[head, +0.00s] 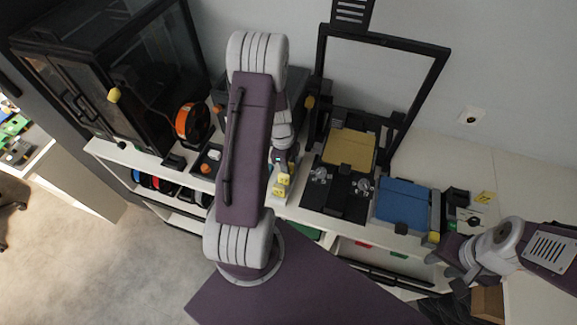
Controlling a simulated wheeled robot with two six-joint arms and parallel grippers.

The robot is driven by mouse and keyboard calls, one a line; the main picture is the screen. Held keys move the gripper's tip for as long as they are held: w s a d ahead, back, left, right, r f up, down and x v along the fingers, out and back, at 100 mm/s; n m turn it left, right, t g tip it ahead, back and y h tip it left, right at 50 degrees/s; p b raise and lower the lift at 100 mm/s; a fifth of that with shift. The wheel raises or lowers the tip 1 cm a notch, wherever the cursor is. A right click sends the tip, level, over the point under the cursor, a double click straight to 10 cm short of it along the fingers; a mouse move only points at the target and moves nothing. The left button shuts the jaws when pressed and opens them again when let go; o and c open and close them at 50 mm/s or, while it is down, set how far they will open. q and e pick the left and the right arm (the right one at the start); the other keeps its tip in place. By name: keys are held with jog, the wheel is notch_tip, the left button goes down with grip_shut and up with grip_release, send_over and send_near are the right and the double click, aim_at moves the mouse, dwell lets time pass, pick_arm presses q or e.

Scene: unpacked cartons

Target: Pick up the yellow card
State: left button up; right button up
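A small flat yellow card (486,197) with a dark mark lies on the white worktop at the right, beside a black device. My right gripper (452,272) is below and left of it in the head view, near the worktop's front edge. Its grey fingers look spread, with nothing seen between them. My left gripper (284,160) points down over the middle of the worktop, partly hidden behind my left arm. Small yellow blocks (281,186) show just below it; I cannot tell whether it touches them, or whether its fingers are open.
A 3D printer with a gold bed (349,148) and tall black frame stands centre back. A blue plate (403,204) lies between it and the card. A dark enclosure (120,75) and an orange spool (192,122) are at the left. An open carton (487,303) is at lower right.

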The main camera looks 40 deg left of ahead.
pick_arm(q)
jog(key=shift+w+f, duration=0.1)
jog(key=shift+f, duration=0.1)
grip_shut()
notch_tip(320, 180, up, 18)
jog(key=b, duration=0.1)
dwell(0.4)
